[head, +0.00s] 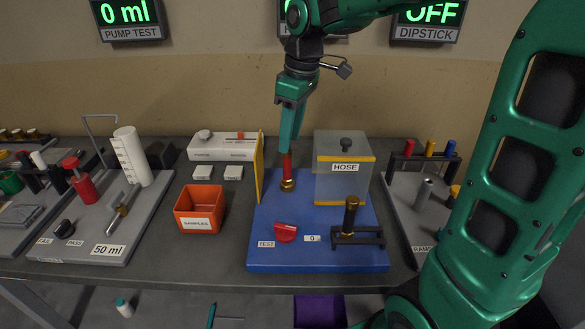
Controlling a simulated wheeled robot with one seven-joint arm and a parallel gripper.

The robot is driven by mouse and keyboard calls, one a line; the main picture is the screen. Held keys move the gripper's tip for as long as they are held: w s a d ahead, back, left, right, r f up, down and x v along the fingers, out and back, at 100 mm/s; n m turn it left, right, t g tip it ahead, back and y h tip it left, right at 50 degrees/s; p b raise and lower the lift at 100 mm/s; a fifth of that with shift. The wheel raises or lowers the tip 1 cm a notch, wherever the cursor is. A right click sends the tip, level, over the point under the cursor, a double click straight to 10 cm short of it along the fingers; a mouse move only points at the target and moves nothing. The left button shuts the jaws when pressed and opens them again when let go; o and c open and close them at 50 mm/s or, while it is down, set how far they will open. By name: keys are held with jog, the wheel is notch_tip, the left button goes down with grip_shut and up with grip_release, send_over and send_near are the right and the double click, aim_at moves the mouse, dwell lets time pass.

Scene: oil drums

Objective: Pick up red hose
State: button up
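The red hose (287,168) stands upright with a brass end (288,185) on the blue test board (273,222), between a yellow-edged panel and a clear box labelled HOSE (329,183). My gripper (288,149) points down from above, with its fingertips at the top of the red hose. The fingers are seen nearly edge-on and overlap, so I cannot tell whether they are closed around it. The top of the hose is hidden by the fingers.
The yellow-edged panel (260,165) stands close left of the hose. A red knob (285,232) and a black stand with a brass-topped handle (351,218) are in front. An orange SAMPLES bin (198,206) is to the left. A tube rack (424,158) is right.

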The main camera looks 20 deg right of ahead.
aim_at(285, 178)
jog(key=f, duration=0.7)
jog(key=w+a+f, duration=0.1)
jog(key=f, duration=0.2)
jog(key=shift+w+f, duration=0.1)
jog(key=shift+f, duration=0.05)
grip_shut()
